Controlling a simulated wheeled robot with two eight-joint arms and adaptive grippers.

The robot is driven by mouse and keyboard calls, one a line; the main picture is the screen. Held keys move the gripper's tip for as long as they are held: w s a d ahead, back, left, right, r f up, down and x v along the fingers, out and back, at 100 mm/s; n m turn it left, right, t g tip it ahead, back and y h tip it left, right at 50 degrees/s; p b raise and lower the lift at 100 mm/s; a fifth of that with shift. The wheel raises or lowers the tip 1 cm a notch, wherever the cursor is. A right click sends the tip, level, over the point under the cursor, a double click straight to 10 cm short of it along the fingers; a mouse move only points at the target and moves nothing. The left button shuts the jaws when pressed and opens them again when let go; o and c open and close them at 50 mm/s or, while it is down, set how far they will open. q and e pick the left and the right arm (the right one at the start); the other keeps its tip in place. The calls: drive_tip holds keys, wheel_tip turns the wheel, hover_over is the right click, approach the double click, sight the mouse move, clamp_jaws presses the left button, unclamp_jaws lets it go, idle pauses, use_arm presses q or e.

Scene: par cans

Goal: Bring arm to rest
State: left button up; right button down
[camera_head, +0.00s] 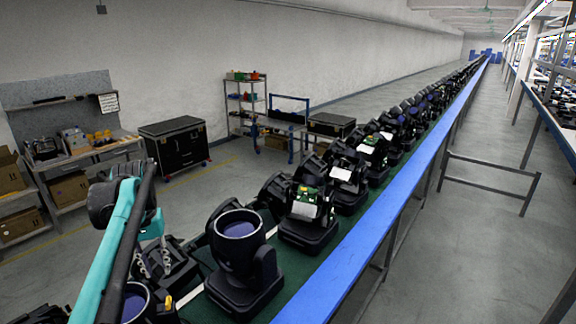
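My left arm comes in from the lower left as a teal and black link. My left gripper (165,262) appears as dark, partly metallic parts below the teal wrist, low over the near end of the line. It blends with the black lamps around it, and its fingers cannot be made out clearly. A black par can (238,250) with a round, bluish lens stands upright just right of it on the green conveyor (328,250). Another lamp (136,303) is partly hidden behind my arm at the bottom. My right gripper is not in view.
Several more lamps, some with exposed green boards (306,200), line the conveyor into the distance. A blue rail (400,205) runs along its right side. A workbench (95,148), a black case (175,145) and a shelf rack (246,105) stand left.

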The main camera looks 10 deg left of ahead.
use_arm(q)
drive_tip(key=s+d+f+m+t+b, duration=0.1)
drive_tip(key=s+d+f+b, duration=0.3)
drive_tip(key=d+f+b, duration=0.4)
drive_tip(key=s+d+f+m+t+b, duration=0.2)
drive_tip(key=d+f+b, duration=0.6)
drive_tip(key=f, duration=0.9)
drive_tip(key=s+d+f+m+t+b, duration=0.2)
drive_tip(key=s+d+f+t+b, duration=0.2)
drive_tip(key=s+d+f+b, duration=0.3)
wheel_tip(320, 180, down, 6)
drive_tip(key=d+b, duration=0.1)
drive_tip(key=b, duration=0.2)
drive_tip(key=shift+s, duration=0.1)
